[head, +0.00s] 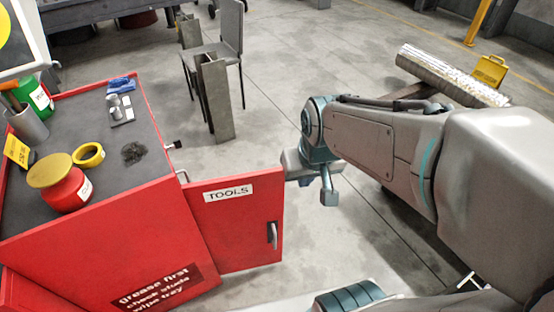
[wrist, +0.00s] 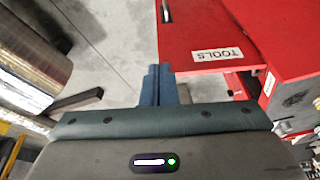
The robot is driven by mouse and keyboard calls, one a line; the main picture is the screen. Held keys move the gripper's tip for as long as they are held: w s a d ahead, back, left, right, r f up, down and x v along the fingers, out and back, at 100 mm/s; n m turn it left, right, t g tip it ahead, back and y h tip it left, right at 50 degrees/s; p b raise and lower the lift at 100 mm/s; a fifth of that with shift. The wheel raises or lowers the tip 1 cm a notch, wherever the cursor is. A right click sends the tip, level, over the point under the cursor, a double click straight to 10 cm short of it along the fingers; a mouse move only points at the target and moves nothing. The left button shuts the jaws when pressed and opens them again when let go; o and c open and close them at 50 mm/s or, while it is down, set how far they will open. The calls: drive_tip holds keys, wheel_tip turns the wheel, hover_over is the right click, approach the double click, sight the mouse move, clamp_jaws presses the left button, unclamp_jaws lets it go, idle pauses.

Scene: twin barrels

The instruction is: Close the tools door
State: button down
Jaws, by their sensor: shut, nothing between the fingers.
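The red tools door (head: 237,238) with a white TOOLS label stands open, swung out to the right from the front of the red cabinet (head: 95,250). A dark upright handle (head: 272,236) is near its outer edge. In the wrist view the door (wrist: 205,25) reaches across the top, with its label turned over. My gripper (head: 329,196) is to the right of the door's outer top corner, its fingers together and empty. In the wrist view my gripper's fingers (wrist: 158,80) are close beside the door's edge; I cannot tell whether they touch it.
On the cabinet top stand a red pot with a yellow lid (head: 66,182), a yellow tape roll (head: 88,155) and a green can (head: 38,98). A grey chair (head: 225,45) is behind. A large foil-like roll (head: 450,77) lies at the back right. Floor around the door is clear.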

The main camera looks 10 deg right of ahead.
drive_tip(key=w+f+b, duration=0.7)
drive_tip(key=w+f, duration=0.1)
drive_tip(key=f, duration=0.6)
drive_tip(key=w+f+t+b, duration=0.1)
drive_tip(key=w+f+b, duration=0.7)
drive_tip(key=f, duration=0.5)
drive_tip(key=shift+w+d+f, duration=0.25)
drive_tip(key=shift+d+f, duration=0.05)
drive_tip(key=shift+f, duration=0.05)
